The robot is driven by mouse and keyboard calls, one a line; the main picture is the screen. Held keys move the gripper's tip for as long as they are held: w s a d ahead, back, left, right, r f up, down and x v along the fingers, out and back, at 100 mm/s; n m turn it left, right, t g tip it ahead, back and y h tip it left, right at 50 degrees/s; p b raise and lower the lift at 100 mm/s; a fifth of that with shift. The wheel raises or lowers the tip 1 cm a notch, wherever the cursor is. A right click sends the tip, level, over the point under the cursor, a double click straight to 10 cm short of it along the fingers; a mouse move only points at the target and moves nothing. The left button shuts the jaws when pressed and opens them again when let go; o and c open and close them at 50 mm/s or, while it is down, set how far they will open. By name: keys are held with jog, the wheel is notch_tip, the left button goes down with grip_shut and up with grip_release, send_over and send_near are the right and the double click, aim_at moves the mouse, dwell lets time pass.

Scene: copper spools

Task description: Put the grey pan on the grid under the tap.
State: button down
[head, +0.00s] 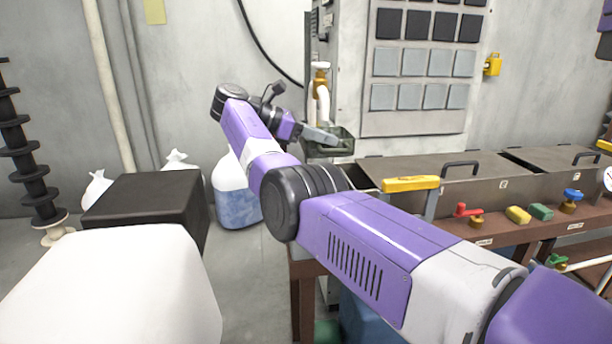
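The grey pan (341,150) is a dark, shallow, open tray just below the tap (321,80), which has a brass top and a white downward spout. My gripper (320,135) reaches to the pan's left side, with a grey finger at or over its rim. I cannot tell whether the fingers are closed on the rim. The grid is not distinguishable; the pan and my arm cover the area under the tap. I cannot tell whether the pan rests on something or hangs in the gripper.
A bench with lidded metal tanks (450,178) runs to the right, with a yellow handle (410,184) and coloured valves on its front. A grey cabinet (428,65) stands behind. A blue-and-white container (236,195) and a black box (150,205) are on the left.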

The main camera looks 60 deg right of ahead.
aim_at(330, 157)
jog(key=f, duration=0.4)
jog(key=shift+w+f, duration=0.2)
jog(key=shift+f, duration=0.1)
notch_tip(330, 157, down, 5)
jog(key=shift+s+f+b, duration=0.1)
jog(key=shift+b, duration=0.3)
jog(key=c, duration=1.7)
grip_release()
